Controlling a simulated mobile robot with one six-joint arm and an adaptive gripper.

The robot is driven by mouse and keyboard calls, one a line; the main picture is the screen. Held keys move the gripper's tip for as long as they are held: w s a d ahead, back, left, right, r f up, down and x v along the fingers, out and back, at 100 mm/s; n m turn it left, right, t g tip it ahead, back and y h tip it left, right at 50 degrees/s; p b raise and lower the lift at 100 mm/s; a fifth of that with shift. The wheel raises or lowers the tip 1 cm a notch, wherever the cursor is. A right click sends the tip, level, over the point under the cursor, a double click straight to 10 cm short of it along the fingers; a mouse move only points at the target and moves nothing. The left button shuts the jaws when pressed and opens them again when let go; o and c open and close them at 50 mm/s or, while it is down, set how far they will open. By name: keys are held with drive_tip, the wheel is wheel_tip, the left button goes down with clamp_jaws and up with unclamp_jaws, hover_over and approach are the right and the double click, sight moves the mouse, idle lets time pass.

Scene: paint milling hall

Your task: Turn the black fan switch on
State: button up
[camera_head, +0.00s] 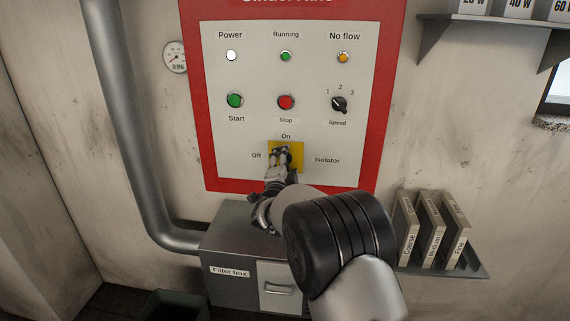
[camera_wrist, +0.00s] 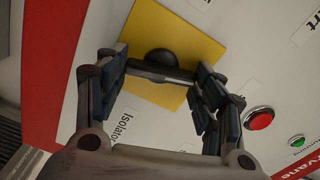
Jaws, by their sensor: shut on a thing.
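The black switch sits on a square yellow plate (camera_head: 298,161), with "On" above it, "Off" to its left and "Isolator" to its right. In the wrist view its round black hub (camera_wrist: 160,57) stands on the yellow plate (camera_wrist: 178,22), with a dark bar handle (camera_wrist: 160,72) across it. My gripper (camera_head: 281,155) is at the switch, and in the wrist view (camera_wrist: 162,76) its two fingers close on the bar's ends. The bar appears nearly in line with the panel's upright, tilted a little toward "Off"; its exact setting is unclear. In the head view my gripper hides much of the switch.
The red-rimmed panel (camera_head: 200,120) also holds a green Start button (camera_head: 235,101), a red Stop button (camera_head: 286,102) and a black Speed knob (camera_head: 339,104). Below are a grey filter box (camera_head: 228,251) and, at right, a small shelf (camera_head: 472,269) with labelled slabs. A pipe (camera_head: 122,110) runs left.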

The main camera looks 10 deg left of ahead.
drive_tip(key=shift+m, duration=1.6)
drive_tip(key=o, duration=1)
drive_tip(key=shift+o, duration=0.2)
drive_tip(key=s, duration=1.2)
drive_tip(key=shift+a, duration=0.2)
